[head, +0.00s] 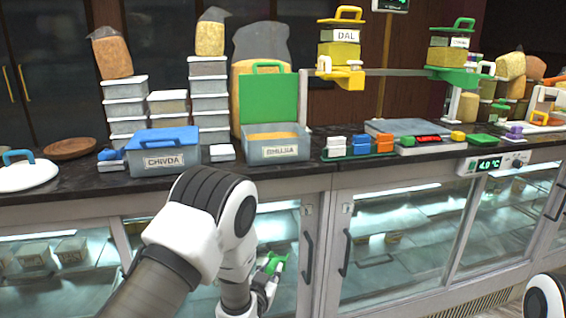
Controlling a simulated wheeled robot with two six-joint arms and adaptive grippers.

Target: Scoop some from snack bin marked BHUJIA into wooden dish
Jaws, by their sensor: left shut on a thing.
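The snack bin marked BHUJIA (272,155) stands on the dark counter with its green lid (269,102) raised upright behind it. Some orange-brown snack shows inside the bin. The wooden dish (71,148) is a shallow brown round dish at the left of the counter; I see nothing in it. My left gripper (271,276) is low in front of the glass cabinet, below the counter edge and the BHUJIA bin. It is shut on a green thing (273,263), which looks like a scoop and is partly hidden by the gripper. My right gripper is out of view.
A CHIVDA bin (164,158) with a shut blue lid stands left of the BHUJIA bin. A white lid with a blue handle (27,176) lies left, near the dish. Stacked tubs (209,95) stand behind. A scale (416,140) and small coloured blocks are on the right.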

